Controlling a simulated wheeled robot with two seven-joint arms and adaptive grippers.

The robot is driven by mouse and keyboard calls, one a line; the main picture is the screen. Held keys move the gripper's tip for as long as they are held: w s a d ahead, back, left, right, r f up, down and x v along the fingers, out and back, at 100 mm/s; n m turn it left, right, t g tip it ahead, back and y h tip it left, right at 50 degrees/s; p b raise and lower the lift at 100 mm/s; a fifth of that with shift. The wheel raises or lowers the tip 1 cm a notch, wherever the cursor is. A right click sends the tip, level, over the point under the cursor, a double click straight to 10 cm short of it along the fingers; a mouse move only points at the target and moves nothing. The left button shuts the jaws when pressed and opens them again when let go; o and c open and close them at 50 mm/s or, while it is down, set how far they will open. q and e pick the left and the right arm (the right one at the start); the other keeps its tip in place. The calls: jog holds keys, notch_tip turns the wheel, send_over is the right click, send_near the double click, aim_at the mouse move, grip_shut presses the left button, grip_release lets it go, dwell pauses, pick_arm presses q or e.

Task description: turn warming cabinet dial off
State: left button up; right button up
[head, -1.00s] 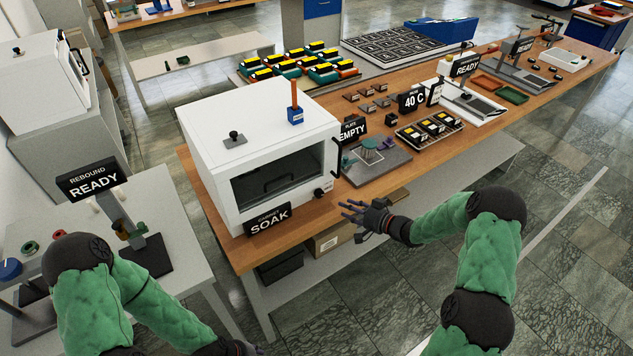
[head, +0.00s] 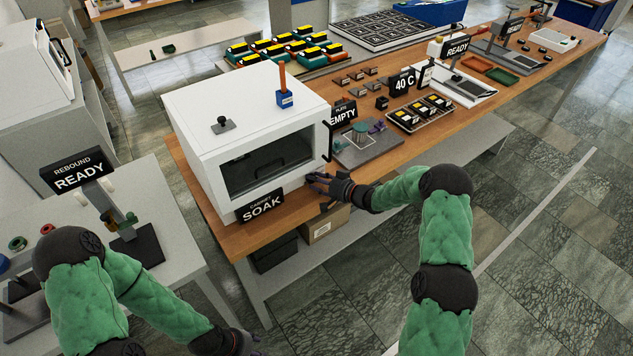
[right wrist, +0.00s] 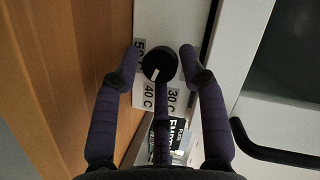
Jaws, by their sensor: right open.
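The white warming cabinet (head: 250,130) stands on the wooden bench with a dark window and a "CABINET SOAK" sign (head: 261,206) at its front. In the right wrist view its black dial (right wrist: 160,64) carries a white pointer mark, with labels reading 40 C and 30 C beside it. My right gripper (head: 318,180) is at the cabinet's lower right front corner and hides the dial in the head view. In the right wrist view the open fingers (right wrist: 162,62) stand on either side of the dial, apart from it. My left gripper (head: 245,345) is low at the bottom edge, partly cut off.
The cabinet's black door handle (right wrist: 275,155) is close to the right gripper. An "EMPTY" plate sign (head: 342,116) and a grey plate (head: 367,146) stand right of the cabinet. A blue block with an orange stick (head: 285,97) stands on top of the cabinet.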

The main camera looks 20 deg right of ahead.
jog(key=c, duration=0.8)
